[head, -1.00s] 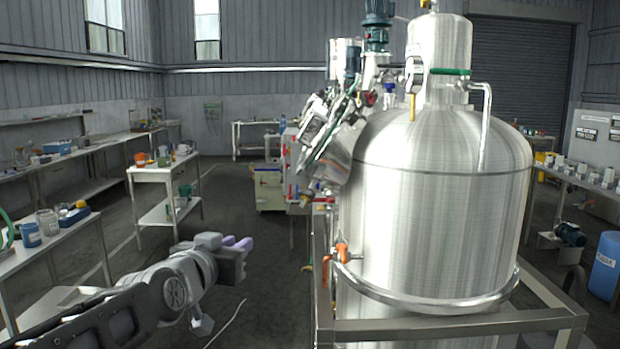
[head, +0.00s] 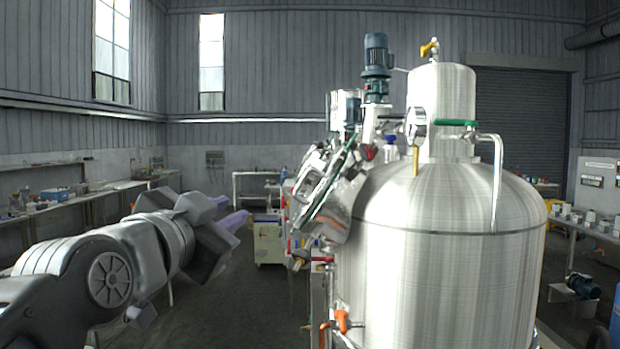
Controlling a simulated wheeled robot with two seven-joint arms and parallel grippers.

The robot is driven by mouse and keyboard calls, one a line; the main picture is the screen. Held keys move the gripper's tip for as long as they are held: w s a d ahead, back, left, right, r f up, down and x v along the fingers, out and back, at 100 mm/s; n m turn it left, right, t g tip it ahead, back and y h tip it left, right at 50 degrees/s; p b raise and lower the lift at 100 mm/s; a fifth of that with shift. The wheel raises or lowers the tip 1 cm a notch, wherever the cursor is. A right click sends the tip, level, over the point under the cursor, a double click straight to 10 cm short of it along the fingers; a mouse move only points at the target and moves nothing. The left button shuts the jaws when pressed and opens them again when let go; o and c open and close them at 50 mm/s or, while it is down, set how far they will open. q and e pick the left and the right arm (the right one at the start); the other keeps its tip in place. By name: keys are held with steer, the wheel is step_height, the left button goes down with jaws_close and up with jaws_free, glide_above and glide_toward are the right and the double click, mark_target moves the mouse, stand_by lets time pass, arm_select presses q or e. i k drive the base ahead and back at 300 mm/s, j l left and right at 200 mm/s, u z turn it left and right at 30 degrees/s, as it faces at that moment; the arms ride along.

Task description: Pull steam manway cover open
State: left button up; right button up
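A large brushed-steel tank (head: 440,270) fills the right half of the head view. On its left shoulder, a tilted metal hatch assembly (head: 328,195) faces left and is seen nearly edge-on. I take it for the steam manway cover, but its face and handle cannot be made out clearly. My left gripper (head: 232,210) points right and away from me, left of the hatch and apart from it. Its two pale purple fingers show a gap with nothing between them. My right gripper is not in view.
An orange-handled valve (head: 342,321) and a red-handled valve (head: 322,260) stick out on the tank's left side. A cream cabinet (head: 268,243) stands behind. Benches line the left wall. Open floor lies between my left arm and the tank.

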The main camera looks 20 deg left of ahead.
mark_target(318, 186)
steer(key=i, duration=1.2)
